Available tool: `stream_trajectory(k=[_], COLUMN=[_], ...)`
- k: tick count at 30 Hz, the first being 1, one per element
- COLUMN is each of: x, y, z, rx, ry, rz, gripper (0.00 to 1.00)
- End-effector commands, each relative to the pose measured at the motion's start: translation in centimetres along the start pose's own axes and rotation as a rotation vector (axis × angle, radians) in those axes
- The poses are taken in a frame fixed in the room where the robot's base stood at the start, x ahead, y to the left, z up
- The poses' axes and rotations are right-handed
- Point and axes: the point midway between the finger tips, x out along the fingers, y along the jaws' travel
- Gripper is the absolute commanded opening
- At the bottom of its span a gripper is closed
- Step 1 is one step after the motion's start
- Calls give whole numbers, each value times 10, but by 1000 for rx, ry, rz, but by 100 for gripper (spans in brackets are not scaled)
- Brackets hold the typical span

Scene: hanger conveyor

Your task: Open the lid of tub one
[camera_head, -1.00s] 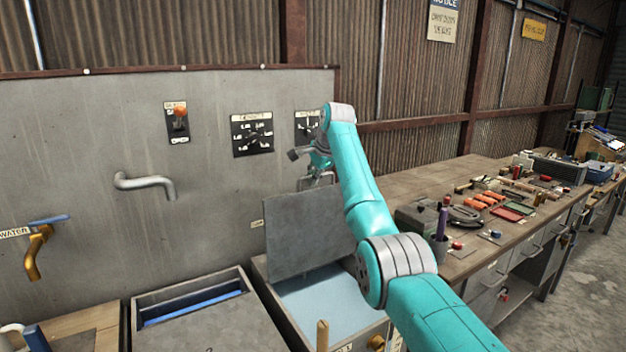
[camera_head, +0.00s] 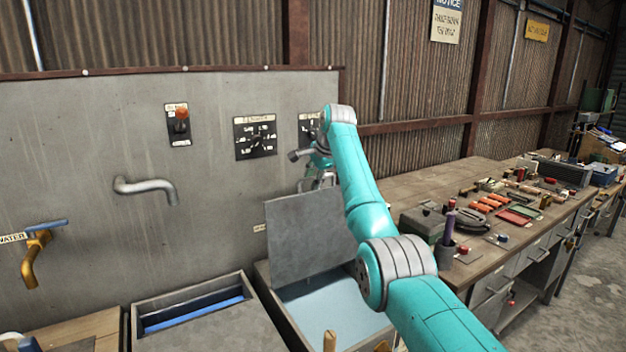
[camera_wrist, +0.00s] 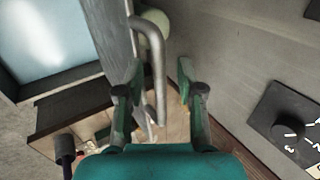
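The tub (camera_head: 357,310) right of centre in the head view stands open, with pale blue water inside. Its grey lid (camera_head: 312,235) is raised steeply, almost upright, at the tub's back. The lid also shows nearly edge-on in the wrist view (camera_wrist: 108,35). Its bent metal handle (camera_wrist: 157,65) passes between the fingers of my gripper (camera_wrist: 160,72), closer to the left finger. The fingers are apart, with a clear gap to the right one. I cannot tell whether the left finger touches the handle. In the head view my gripper (camera_head: 318,176) is small at the lid's top edge.
A second tub (camera_head: 195,303) stands to the left, mostly covered by its grey lid. A grey back panel carries a spout (camera_head: 148,188), a water tap (camera_head: 38,250) and dials (camera_head: 256,137). A workbench (camera_head: 400,185) with tools runs along the right.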

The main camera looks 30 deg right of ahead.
Motion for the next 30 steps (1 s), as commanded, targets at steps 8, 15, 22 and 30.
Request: stream_trajectory(k=[8,15,22,30], x=[-2,-35,-81,-114], y=[0,0,-1,0], z=[0,0,0,0], rx=[0,0,0,0], ry=[0,1,1,0], rz=[1,-3,-2,0], gripper=[37,37,37,37])
